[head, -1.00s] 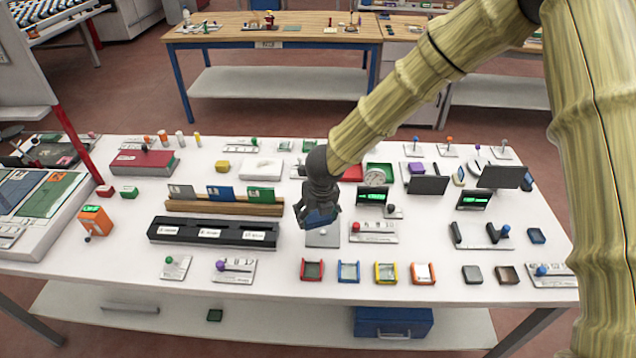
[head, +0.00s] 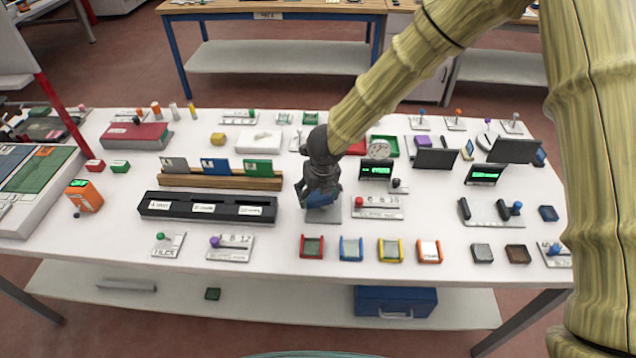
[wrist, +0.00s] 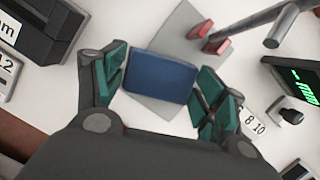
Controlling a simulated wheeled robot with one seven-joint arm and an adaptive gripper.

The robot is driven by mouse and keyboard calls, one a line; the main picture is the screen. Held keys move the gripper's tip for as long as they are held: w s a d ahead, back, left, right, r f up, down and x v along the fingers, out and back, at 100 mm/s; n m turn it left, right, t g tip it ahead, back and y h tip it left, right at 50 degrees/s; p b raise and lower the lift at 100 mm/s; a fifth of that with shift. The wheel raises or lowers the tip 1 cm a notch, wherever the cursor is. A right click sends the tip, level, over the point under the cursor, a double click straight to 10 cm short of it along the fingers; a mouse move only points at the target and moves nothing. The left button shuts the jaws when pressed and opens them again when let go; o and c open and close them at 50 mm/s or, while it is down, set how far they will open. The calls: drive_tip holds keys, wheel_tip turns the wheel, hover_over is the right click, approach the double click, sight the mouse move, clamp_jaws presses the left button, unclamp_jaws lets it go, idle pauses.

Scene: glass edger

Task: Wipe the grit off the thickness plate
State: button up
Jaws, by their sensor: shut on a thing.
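My gripper (head: 318,198) is shut on a blue block (wrist: 160,76). In the wrist view the block lies between the dark green finger pads (wrist: 160,88). A thin grey plate (head: 325,214), which looks like the thickness plate, lies under the block. In the wrist view the plate (wrist: 170,108) shows beyond and below the block, whose body hides its middle. I cannot tell whether the block touches the plate. No grit can be made out on the visible parts.
A black slotted rack (head: 207,207) stands to the left. A label plate with a red knob (head: 378,207) and a green-lit display (head: 376,170) stand close on the right. Several small coloured trays (head: 351,248) line the front. Grey rods (wrist: 255,22) rise near the plate.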

sight(332, 199)
drive_tip(key=shift+s+f+b, duration=0.25)
drive_tip(key=shift+f+b, duration=0.05)
drive_tip(key=shift+f, duration=0.2)
drive_tip(key=shift+d+f, duration=0.2)
drive_tip(key=shift+d, duration=0.35)
drive_tip(key=shift+d+f, duration=0.2)
drive_tip(key=shift+d, duration=0.35)
drive_tip(key=shift+c, duration=0.3)
drive_tip(key=shift+s+d, duration=0.2)
drive_tip(key=shift+d, duration=0.65)
drive_tip(key=shift+a, duration=1.75)
drive_tip(key=shift+w+a+r, duration=0.1)
drive_tip(key=shift+a+r, duration=0.1)
drive_tip(key=shift+r, duration=0.1)
wheel_tip(332, 199, up, 8)
drive_tip(key=p, duration=0.6)
drive_tip(key=shift+f, duration=0.2)
drive_tip(key=shift+f, duration=0.15)
